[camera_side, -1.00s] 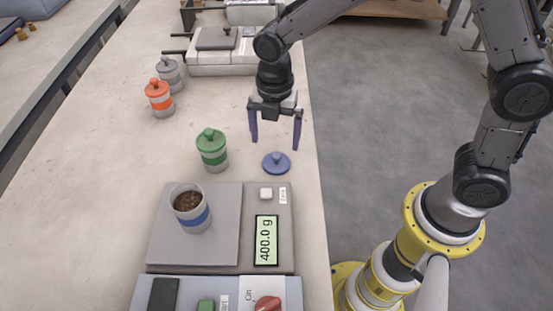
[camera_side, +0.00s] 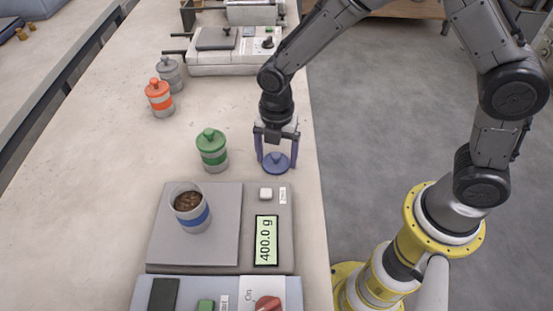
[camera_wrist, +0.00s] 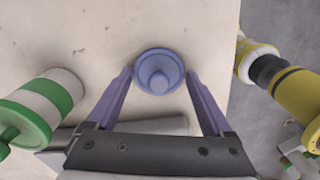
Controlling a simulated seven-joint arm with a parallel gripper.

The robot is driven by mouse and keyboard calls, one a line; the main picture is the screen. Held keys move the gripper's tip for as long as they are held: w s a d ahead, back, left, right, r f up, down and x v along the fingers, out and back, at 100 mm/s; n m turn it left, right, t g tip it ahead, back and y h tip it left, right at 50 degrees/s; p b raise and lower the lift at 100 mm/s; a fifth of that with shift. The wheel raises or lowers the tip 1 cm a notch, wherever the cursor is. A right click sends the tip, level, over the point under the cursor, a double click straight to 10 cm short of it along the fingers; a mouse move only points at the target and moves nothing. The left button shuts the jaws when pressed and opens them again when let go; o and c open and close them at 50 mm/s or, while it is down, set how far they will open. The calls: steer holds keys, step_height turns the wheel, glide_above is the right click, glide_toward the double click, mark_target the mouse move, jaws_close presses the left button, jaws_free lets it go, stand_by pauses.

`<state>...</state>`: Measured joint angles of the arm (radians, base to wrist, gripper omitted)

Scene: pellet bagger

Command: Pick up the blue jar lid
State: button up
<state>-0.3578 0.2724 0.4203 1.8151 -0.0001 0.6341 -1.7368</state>
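The blue jar lid (camera_side: 276,162) lies on the table near its right edge, knob up, just beyond the scale. My gripper (camera_side: 276,168) is lowered over it with its two purple fingers open, one on each side of the lid. In the wrist view the lid (camera_wrist: 159,72) sits between and slightly beyond the fingertips (camera_wrist: 158,75), with gaps on both sides. No contact between the fingers and the lid can be made out.
A green-lidded jar (camera_side: 212,150) stands left of the lid. The scale (camera_side: 165,250) in front reads 400.0 g and holds an open, blue-banded jar (camera_side: 192,215) of brown pellets. Orange (camera_side: 159,98) and grey (camera_side: 169,73) jars stand farther back. A sealer-like machine (camera_side: 235,65) is behind.

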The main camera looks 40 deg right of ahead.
steer(key=c, duration=0.6)
steer(key=shift+r, duration=0.1)
